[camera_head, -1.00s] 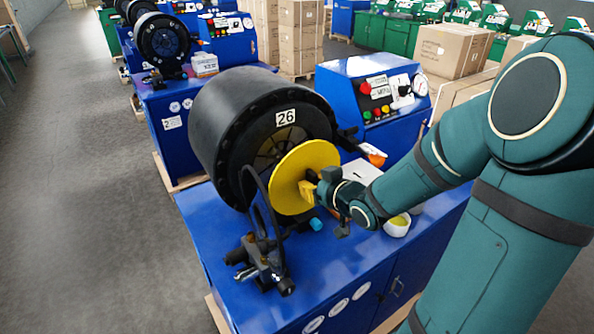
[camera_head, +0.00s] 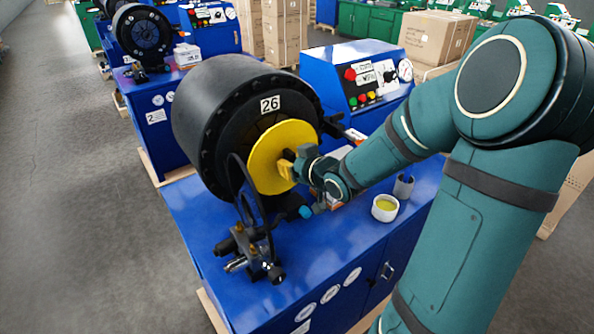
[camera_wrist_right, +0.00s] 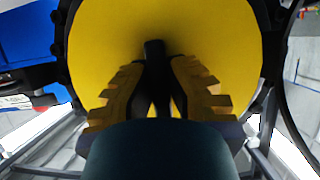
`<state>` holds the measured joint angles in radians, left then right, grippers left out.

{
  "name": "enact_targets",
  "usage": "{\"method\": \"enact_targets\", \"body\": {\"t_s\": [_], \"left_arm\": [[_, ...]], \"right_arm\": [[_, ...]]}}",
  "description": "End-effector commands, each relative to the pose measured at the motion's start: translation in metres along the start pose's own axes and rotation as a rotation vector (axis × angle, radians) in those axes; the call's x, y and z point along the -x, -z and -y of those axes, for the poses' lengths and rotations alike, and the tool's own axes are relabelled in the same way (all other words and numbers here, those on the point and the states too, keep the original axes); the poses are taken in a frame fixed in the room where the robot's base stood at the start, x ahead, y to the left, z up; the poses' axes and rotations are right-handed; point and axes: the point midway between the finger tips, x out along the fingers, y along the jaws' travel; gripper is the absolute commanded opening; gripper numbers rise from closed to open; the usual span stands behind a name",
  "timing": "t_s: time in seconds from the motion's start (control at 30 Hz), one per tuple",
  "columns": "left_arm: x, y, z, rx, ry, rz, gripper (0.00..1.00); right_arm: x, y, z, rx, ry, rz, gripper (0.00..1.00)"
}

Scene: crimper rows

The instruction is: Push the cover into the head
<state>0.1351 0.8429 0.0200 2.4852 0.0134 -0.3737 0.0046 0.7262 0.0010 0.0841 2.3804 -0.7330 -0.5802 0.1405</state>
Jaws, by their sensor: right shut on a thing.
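The cover is a yellow disc (camera_head: 277,150) in front of the black crimper head (camera_head: 222,112) marked 26. In the head view it stands upright, close against the head's front opening and covering most of it. I cannot tell whether it is seated inside. My right gripper (camera_head: 287,168) is at the disc's middle, with yellow fingers shut on its dark knob. In the right wrist view the disc (camera_wrist_right: 200,35) fills most of the picture, and the fingers (camera_wrist_right: 158,95) close around the dark knob (camera_wrist_right: 154,52). My left gripper is not in view.
The head stands on a blue machine bench (camera_head: 207,232). A black hose and valve fitting (camera_head: 254,250) are at the front left. A white cup with yellow contents (camera_head: 385,207) and a grey cup (camera_head: 403,186) stand to the right. A blue control box (camera_head: 357,82) is behind.

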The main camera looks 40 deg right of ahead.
Motion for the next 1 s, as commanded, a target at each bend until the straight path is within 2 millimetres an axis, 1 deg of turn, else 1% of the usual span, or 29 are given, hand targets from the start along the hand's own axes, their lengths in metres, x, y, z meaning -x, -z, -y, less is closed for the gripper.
{"method": "enact_targets", "body": {"t_s": [0.1,0.33,1.0], "left_arm": [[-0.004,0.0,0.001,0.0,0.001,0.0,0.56],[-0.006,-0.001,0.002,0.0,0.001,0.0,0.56],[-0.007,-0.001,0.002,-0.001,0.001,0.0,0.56]], "right_arm": [[-0.009,0.004,0.001,0.002,0.002,-0.003,0.0],[-0.019,0.008,0.0,0.0,0.001,-0.002,0.0],[-0.021,0.01,0.001,0.001,0.001,-0.003,0.0]]}}
